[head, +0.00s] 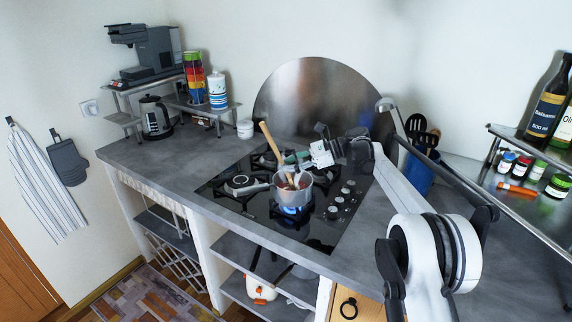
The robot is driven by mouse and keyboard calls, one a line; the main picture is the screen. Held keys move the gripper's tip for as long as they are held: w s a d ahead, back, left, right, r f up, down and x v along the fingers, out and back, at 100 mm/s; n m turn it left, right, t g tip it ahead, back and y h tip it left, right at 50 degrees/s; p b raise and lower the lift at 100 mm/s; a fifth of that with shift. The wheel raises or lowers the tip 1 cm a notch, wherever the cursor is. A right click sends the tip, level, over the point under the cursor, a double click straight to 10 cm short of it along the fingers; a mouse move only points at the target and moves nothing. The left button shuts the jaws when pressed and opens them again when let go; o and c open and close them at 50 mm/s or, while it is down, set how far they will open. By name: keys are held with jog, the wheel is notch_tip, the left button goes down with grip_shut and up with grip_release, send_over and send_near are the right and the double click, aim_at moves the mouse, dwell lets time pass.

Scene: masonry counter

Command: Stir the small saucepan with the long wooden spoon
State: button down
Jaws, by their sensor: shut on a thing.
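The small grey saucepan (293,197) stands on a front burner of the black gas hob, with a blue flame under it. Its handle (249,190) points left. The long wooden spoon (268,139) leans up and to the left, its lower end inside the saucepan and its handle end free above. My gripper (284,163) reaches in from the right over the saucepan and is shut on the spoon's shaft. The spoon's tip and the exact finger contact are too small to make out.
The black hob (320,235) has other burners behind and left, and knobs on its right. A round metal splash plate (312,90) stands behind. A blue utensil holder (420,175) is right, partly behind my arm.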

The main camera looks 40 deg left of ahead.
jog(key=shift+w+f, duration=0.15)
jog(key=shift+f, duration=0.3)
jog(key=shift+d, duration=0.2)
